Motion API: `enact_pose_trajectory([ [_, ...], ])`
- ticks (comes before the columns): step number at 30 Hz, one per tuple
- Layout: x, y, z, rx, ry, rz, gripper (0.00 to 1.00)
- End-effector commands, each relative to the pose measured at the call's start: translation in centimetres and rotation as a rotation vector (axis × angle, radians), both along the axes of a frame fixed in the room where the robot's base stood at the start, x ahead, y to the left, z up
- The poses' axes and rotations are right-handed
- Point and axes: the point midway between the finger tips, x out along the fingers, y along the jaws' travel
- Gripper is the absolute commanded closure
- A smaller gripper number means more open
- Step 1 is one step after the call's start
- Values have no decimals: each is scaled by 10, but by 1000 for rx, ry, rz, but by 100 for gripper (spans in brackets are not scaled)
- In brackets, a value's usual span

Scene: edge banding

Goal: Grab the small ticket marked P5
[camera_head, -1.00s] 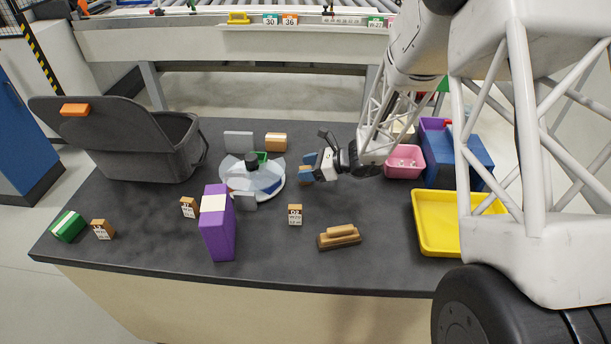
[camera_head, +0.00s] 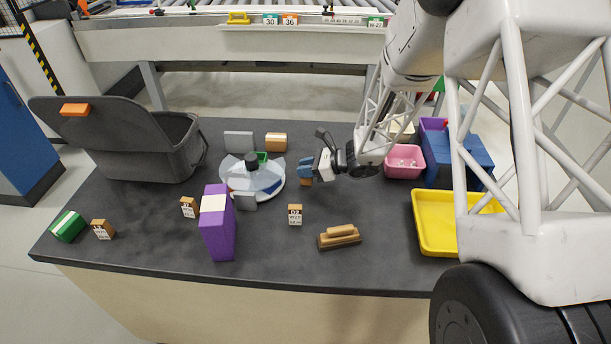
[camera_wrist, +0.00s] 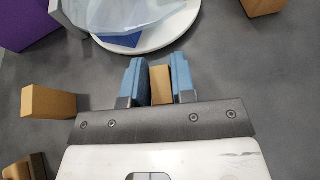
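Several small tan blocks with white labels stand on the dark table: one at the far left (camera_head: 102,230), one left of the purple box (camera_head: 189,207), and one near the middle front (camera_head: 295,214). Their labels are too small to read surely, so I cannot tell which is P5. Another small tan block (camera_wrist: 160,86) shows between my blue fingers in the wrist view; its label is hidden. My gripper (camera_head: 304,168) is open around that block, with fingers on either side; contact is not clear. In the wrist view, the gripper (camera_wrist: 158,76) points toward the round white stand.
The round stand (camera_head: 268,190) with a clear cover is just left of my gripper. A purple box (camera_head: 217,235), a wooden brush (camera_head: 339,238), a yellow tray (camera_head: 428,245), a pink bin (camera_head: 404,168) and a grey bin (camera_head: 150,160) surround it. The front middle is fairly clear.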

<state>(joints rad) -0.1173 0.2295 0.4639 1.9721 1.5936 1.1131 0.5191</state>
Motion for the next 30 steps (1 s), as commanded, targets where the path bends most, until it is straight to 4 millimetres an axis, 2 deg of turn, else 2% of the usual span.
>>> enact_pose_trajectory([
  [1,0,0,0,0,0,0,89],
  [3,0,0,0,0,0,0,99],
  [17,0,0,3,0,0,0,100],
  [23,0,0,14,1,-1,-1,100],
  [29,0,0,37,1,-3,1,100],
  [30,-5,-2,37,1,-1,0,100],
])
